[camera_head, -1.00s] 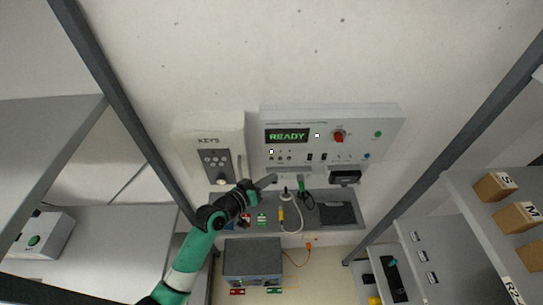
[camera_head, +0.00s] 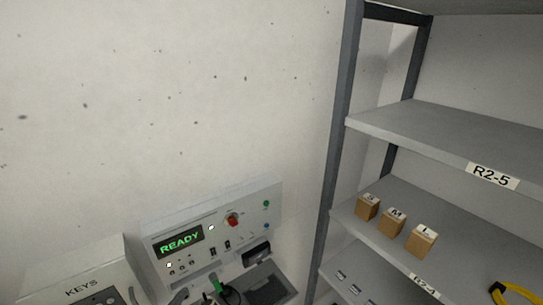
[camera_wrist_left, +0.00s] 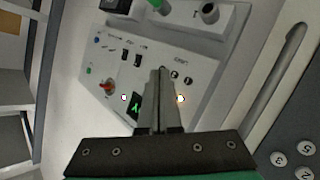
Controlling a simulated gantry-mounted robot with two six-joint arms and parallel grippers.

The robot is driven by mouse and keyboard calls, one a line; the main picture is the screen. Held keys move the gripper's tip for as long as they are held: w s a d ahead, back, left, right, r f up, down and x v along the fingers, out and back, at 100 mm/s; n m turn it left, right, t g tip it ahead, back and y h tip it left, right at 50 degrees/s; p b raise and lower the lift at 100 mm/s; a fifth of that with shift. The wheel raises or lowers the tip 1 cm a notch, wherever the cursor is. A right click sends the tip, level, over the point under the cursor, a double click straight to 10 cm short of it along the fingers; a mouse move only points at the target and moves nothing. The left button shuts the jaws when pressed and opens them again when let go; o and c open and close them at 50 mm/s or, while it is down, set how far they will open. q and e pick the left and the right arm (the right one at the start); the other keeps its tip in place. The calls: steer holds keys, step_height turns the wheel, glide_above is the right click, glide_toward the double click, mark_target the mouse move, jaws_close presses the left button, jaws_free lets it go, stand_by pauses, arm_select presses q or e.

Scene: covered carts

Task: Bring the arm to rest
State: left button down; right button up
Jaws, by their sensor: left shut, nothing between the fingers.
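My left gripper (camera_wrist_left: 160,72) is shut and empty in the left wrist view, its two fingers together in front of the control panel (camera_wrist_left: 195,48). The panel has a green READY display (camera_head: 181,242) and a red knob (camera_head: 232,220). I cannot tell whether the fingers touch anything. The rest of my left arm is out of the head view, and my right gripper is not seen.
The KEYS box (camera_head: 72,280) stands left of the panel; its keypad (camera_wrist_left: 290,155) is at the wrist view's lower right. A shelf rack (camera_head: 450,135) on the right holds boxes marked S (camera_head: 367,208), M (camera_head: 391,222) and L (camera_head: 421,241). Bare wall fills the upper left.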

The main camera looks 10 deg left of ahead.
arm_select(q)
steer(key=w+d+r+m+t+h, duration=0.1)
steer(key=w+d+r+t, duration=0.15)
steer(key=r, duration=0.55)
steer(key=w+d+r+m+t+h+p, duration=0.15)
steer(key=d+r, duration=0.25)
steer(key=r, duration=0.5)
steer(key=w+d+r+m+t+h, duration=0.1)
steer(key=w+d+r+m, duration=0.15)
steer(key=r, duration=0.55)
steer(key=s+d+r+m+t+h, duration=0.1)
steer(key=s+d+r+t, duration=0.15)
steer(key=r, duration=0.75)
steer(key=s+d+r+m+t+h, duration=0.15)
steer(key=s+d+r, duration=0.25)
steer(key=r, duration=0.7)
steer(key=s+a+r+t+y, duration=0.1)
steer(key=s+r+t+y, duration=0.2)
steer(key=s+r, duration=0.8)
steer(key=shift+s+a+t, duration=0.25)
steer(key=shift+s+t, duration=0.05)
steer(key=shift+t, duration=0.1)
steer(key=shift+n, duration=0.25)
